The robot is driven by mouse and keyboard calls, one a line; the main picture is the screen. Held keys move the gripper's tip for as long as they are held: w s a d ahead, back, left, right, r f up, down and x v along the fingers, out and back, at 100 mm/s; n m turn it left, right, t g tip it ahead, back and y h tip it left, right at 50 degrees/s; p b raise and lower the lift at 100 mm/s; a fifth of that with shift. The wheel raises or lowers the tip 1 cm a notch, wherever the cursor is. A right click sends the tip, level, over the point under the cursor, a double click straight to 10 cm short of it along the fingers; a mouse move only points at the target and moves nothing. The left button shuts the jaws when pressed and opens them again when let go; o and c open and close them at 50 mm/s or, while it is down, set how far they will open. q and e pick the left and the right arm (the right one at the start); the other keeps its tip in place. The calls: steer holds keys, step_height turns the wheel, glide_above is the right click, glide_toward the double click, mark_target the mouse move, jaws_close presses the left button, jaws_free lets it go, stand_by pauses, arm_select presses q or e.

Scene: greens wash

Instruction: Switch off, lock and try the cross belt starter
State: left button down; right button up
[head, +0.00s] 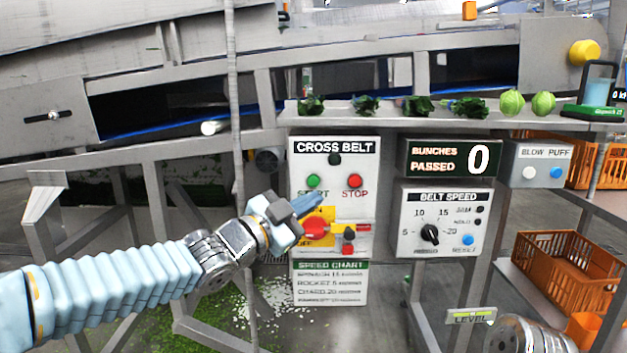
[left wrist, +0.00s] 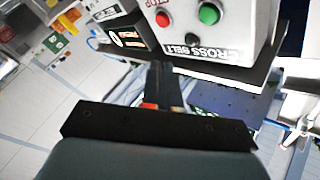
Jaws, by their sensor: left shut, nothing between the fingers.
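The cross belt starter (head: 333,170) is a pale box with a green start button (head: 313,181) and a red stop button (head: 355,181). Below them a red rotary switch handle (head: 314,229) sits on a yellow plate, partly behind my left gripper. A small dark and red item, perhaps a padlock (head: 348,238), is at its right. My left gripper (head: 310,203) is shut and empty, in front of the box between the start button and the handle. In the left wrist view the fingers (left wrist: 160,85) are together and the box (left wrist: 225,40) appears upside down.
The belt speed panel (head: 444,222) and the bunches counter (head: 450,158) stand right of the starter. A speed chart (head: 330,283) hangs below it. A shelf (head: 390,116) with greens runs above. An upright post (head: 236,150) stands left of the box. Orange crates (head: 568,268) are at right.

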mark_target(313, 181)
arm_select(q)
steer(key=shift+w+p, duration=2.05)
steer(key=shift+w, duration=1.6)
steer(key=shift+w, duration=0.1)
steer(key=shift+w+p, duration=0.3)
steer(key=shift+p, duration=0.05)
